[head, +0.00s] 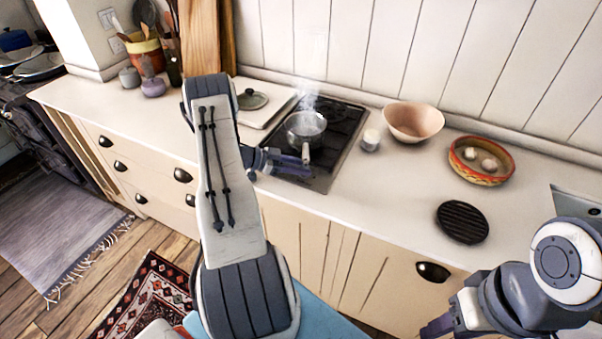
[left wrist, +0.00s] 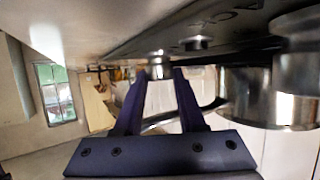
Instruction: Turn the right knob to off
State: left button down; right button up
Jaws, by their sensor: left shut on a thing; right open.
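A black hob (head: 345,130) is set into the counter, with a steaming steel saucepan (head: 305,128) on it. My left gripper (head: 306,160) is at the hob's front, beside the saucepan handle. In the left wrist view its fingers (left wrist: 159,78) are shut on a small silver knob (left wrist: 159,67). Another knob (left wrist: 196,43) shows just beyond the fingers to the right. I cannot tell from the pictures which held knob is left or right, and the gripper hides the knobs in the head view. My right gripper (head: 437,327) is open and empty, low in front of the counter.
A white pot (head: 371,139) stands right of the hob, with a pinkish bowl (head: 413,121) behind. A patterned dish (head: 480,160) and a black trivet (head: 462,222) sit further right. A lid (head: 252,99) lies on a board left of the hob. The front counter is clear.

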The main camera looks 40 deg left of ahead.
pick_arm(q)
jog(key=shift+r, duration=0.1)
jog(key=c, duration=0.5)
grip_release()
jog(key=shift+a, duration=0.1)
jog(key=shift+s+a, duration=0.2)
jog(key=shift+s, duration=0.05)
jog(key=b+v, duration=0.3)
jog(key=v, duration=0.5)
jog(key=shift+s+a+r, duration=0.5)
jog(key=shift+s, duration=0.05)
